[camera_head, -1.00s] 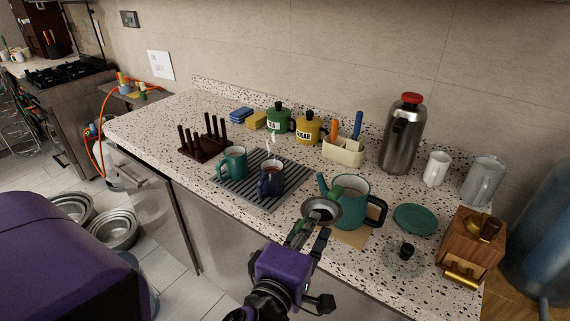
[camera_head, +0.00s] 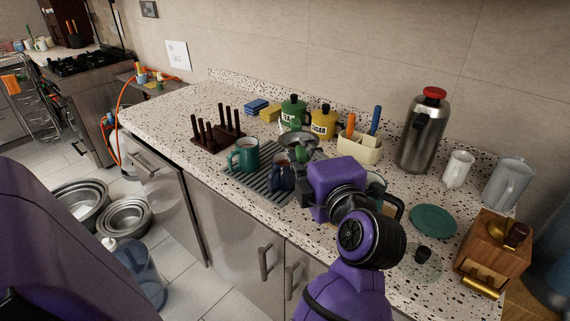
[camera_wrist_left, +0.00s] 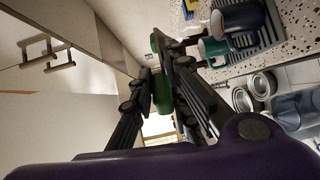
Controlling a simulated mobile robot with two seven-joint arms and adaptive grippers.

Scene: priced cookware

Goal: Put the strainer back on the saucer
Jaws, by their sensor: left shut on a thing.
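My left gripper (camera_head: 306,182) is shut on the strainer (camera_head: 299,141), holding it above the counter near the mugs. The strainer's round metal bowl shows in the head view; its green handle (camera_wrist_left: 161,78) is between my fingers in the left wrist view. My purple wrist partly hides the fingers and handle in the head view. A flat, round teal saucer (camera_head: 433,220) lies empty on the counter to the right of my gripper. My right gripper is not in view.
A teal mug (camera_head: 243,155) and a dark blue mug (camera_head: 281,172) stand on the striped drying mat (camera_head: 258,183). A glass lid (camera_head: 422,266) and wooden grinder (camera_head: 492,254) stand near the saucer.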

